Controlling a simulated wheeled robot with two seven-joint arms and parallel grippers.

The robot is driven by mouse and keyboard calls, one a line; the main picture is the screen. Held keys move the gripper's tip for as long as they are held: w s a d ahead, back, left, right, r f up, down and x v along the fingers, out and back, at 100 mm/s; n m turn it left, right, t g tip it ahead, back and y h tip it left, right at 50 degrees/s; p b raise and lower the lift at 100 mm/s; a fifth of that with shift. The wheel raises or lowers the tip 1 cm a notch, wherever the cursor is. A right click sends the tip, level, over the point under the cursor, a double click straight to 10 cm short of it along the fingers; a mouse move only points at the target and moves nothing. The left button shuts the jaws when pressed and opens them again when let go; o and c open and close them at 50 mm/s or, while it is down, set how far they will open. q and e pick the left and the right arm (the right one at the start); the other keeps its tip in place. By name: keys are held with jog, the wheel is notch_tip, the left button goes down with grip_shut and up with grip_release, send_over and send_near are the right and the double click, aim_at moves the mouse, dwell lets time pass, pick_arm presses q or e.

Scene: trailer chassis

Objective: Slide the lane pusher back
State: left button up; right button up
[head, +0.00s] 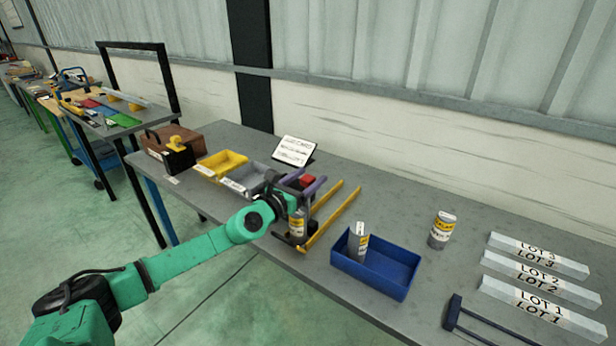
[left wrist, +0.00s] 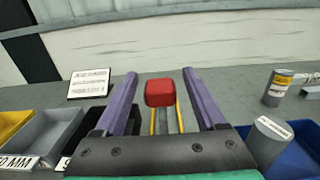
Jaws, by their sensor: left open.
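The lane is marked by two yellow rails (head: 333,218) on the grey table. A red block (head: 307,181), seemingly the lane pusher's knob, is at the far part of the lane. My left gripper (head: 301,183), with purple fingers, is open above the lane. In the left wrist view the red block (left wrist: 159,93) appears between the open fingers (left wrist: 160,76), with a gap on each side. A grey can with a yellow label (head: 298,223) stands at the near end of the lane, partly hidden by my arm. My right gripper is not in view.
A blue bin (head: 376,283) holding a can (head: 358,241) is right of the lane. Another can (head: 441,230) and several LOT bars (head: 540,257) are farther right. Yellow (head: 221,163) and grey (head: 249,178) bins and a sign (head: 295,151) are to the left and behind.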

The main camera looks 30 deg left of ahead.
pick_arm(q)
grip_shut()
dwell(1.4)
